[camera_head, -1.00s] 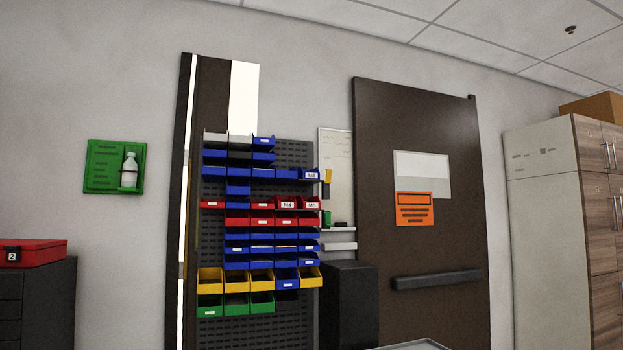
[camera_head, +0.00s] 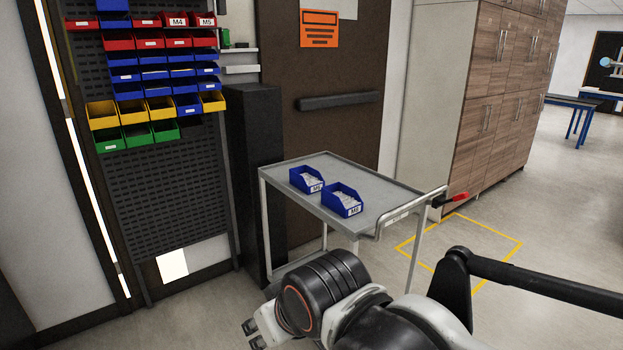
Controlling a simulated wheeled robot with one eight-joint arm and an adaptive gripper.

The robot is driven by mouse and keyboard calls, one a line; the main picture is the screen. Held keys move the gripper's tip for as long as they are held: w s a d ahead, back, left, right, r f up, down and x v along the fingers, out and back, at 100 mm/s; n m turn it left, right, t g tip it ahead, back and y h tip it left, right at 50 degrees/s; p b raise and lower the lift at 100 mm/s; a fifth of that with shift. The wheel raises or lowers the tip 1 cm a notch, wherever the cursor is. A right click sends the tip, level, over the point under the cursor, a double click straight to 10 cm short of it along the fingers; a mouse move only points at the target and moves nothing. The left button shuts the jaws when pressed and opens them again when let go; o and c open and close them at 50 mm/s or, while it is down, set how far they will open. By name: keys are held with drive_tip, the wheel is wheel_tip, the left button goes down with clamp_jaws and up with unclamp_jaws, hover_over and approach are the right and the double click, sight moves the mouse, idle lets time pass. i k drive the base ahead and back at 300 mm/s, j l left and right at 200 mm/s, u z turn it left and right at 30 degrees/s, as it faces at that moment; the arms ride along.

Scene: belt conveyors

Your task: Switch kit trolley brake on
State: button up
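The kit trolley (camera_head: 363,218) stands in the middle of the head view, a grey-topped cart with light metal legs and a push handle at its right end. Two blue bins, one nearer (camera_head: 342,200) and one farther (camera_head: 307,180), sit on its top. A lever with a red grip (camera_head: 457,197) sticks out to the right by the handle; it may be the brake. My arm is in the foreground and hides the trolley's lower front. My gripper (camera_head: 256,337) is partly in view at the bottom, in front of the trolley and apart from it. Its opening is unclear.
A rack of coloured bins (camera_head: 155,110) stands at the left, with a dark cabinet (camera_head: 256,180) beside the trolley. A dark door (camera_head: 335,130) and wooden lockers (camera_head: 495,110) are behind. A yellow floor outline (camera_head: 490,227) lies right of the trolley on clear floor.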

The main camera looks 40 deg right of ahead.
sight(465, 195)
drive_tip(key=z, duration=1.95)
